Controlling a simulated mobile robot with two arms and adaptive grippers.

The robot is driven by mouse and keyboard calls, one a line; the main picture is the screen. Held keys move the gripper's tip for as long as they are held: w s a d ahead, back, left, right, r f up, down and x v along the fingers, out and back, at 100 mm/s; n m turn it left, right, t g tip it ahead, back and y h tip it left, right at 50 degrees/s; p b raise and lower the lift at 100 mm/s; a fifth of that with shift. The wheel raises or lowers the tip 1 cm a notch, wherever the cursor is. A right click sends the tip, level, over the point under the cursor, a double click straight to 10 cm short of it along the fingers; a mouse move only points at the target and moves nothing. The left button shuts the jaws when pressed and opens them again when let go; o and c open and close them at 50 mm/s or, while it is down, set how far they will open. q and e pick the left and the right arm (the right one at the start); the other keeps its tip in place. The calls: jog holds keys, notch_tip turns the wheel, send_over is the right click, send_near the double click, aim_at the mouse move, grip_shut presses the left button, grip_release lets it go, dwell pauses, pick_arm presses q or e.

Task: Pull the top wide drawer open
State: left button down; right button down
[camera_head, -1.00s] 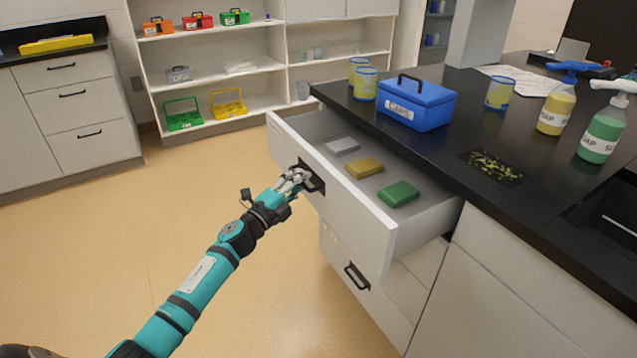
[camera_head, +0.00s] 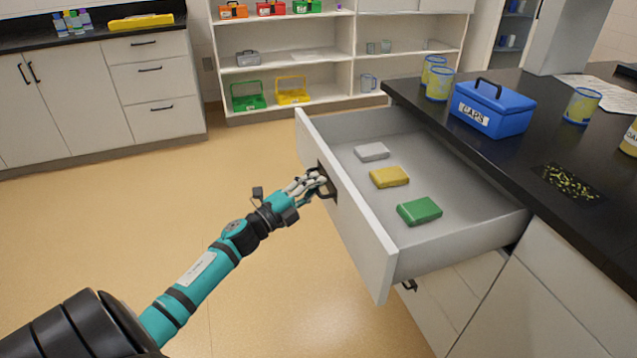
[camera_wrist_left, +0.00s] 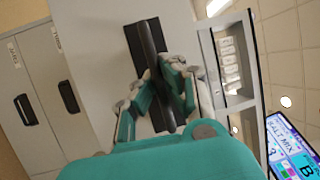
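The top wide drawer (camera_head: 352,222) is pulled well out of the black-topped counter. A grey, a yellow (camera_head: 390,177) and a green sponge-like block (camera_head: 419,211) lie inside it. Its dark handle (camera_head: 327,181) is on the front panel. My left gripper (camera_head: 318,183) is at this handle. In the left wrist view, the fingers (camera_wrist_left: 160,88) lie on both sides of the dark handle bar (camera_wrist_left: 147,55) and appear closed around it. The exact finger contact is partly hidden. My right gripper is not in view.
A blue caps box (camera_head: 493,108) and yellow-blue cups (camera_head: 439,84) stand on the black counter (camera_head: 540,150). A lower drawer with a dark handle (camera_head: 409,286) is below. Open floor (camera_head: 240,180) lies in front of the drawer. White shelves (camera_head: 300,60) stand at the back.

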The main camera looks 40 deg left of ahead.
pick_arm(q)
jog(key=shift+d+f, duration=0.1)
jog(key=shift+f, duration=0.15)
jog(key=c, duration=1.4)
grip_release()
jog(key=shift+r, duration=0.15)
jog(key=v, duration=1.2)
